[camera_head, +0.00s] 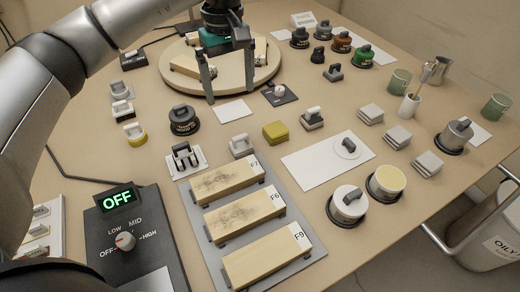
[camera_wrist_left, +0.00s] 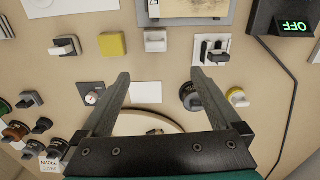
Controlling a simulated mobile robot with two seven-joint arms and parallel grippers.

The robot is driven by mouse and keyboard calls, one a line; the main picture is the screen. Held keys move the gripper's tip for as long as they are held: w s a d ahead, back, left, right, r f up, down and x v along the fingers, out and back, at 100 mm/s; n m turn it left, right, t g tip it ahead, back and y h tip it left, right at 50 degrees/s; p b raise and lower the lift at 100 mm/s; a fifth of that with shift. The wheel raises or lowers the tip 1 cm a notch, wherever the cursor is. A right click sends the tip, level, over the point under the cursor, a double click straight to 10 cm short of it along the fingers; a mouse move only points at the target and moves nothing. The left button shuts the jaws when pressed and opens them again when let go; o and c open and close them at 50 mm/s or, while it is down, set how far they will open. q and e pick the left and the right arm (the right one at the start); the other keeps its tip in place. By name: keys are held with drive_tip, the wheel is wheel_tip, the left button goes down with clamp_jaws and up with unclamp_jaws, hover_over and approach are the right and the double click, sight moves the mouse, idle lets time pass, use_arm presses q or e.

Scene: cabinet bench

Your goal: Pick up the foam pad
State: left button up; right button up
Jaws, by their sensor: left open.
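A small yellow block (camera_head: 275,132), which looks like the foam pad, lies flat on the bench right of the middle; it also shows in the wrist view (camera_wrist_left: 112,44), up and left of the fingertips. My left gripper (camera_head: 229,92) hangs over the near part of the round wooden board, behind the yellow block and apart from it. Its two fingers point down, spread wide with nothing between them; they show the same in the wrist view (camera_wrist_left: 160,74). My right gripper is not in view.
The round board (camera_head: 265,75) carries wooden pieces. A white card (camera_head: 233,111) and a small knob on a dark plate (camera_head: 279,93) lie near the fingers. White and dark switches (camera_head: 241,146) stand close to the yellow block. A grey tray (camera_head: 300,238) holds labelled wooden blocks.

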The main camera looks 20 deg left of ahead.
use_arm(q)
drive_tip(key=b, duration=0.3)
hover_over(240, 137)
drive_tip(key=shift+m, duration=0.3)
drive_tip(key=f, duration=0.9)
drive_tip(key=shift+a, duration=0.4)
drive_tip(key=shift+f, duration=0.55)
drive_tip(key=shift+d+f+b, duration=0.2)
drive_tip(key=shift+f+b, duration=0.35)
drive_tip(key=shift+f, duration=0.45)
drive_tip(key=shift+d+f+b, duration=0.2)
drive_tip(key=shift+f+b, duration=0.35)
drive_tip(key=shift+f, duration=1)
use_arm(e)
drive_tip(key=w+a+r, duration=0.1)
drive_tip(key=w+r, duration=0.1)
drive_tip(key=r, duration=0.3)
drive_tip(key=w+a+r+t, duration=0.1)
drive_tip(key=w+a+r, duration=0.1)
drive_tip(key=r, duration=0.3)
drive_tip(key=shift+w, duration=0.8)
use_arm(q)
drive_tip(key=shift+c, duration=0.4)
drive_tip(key=c, duration=1.4)
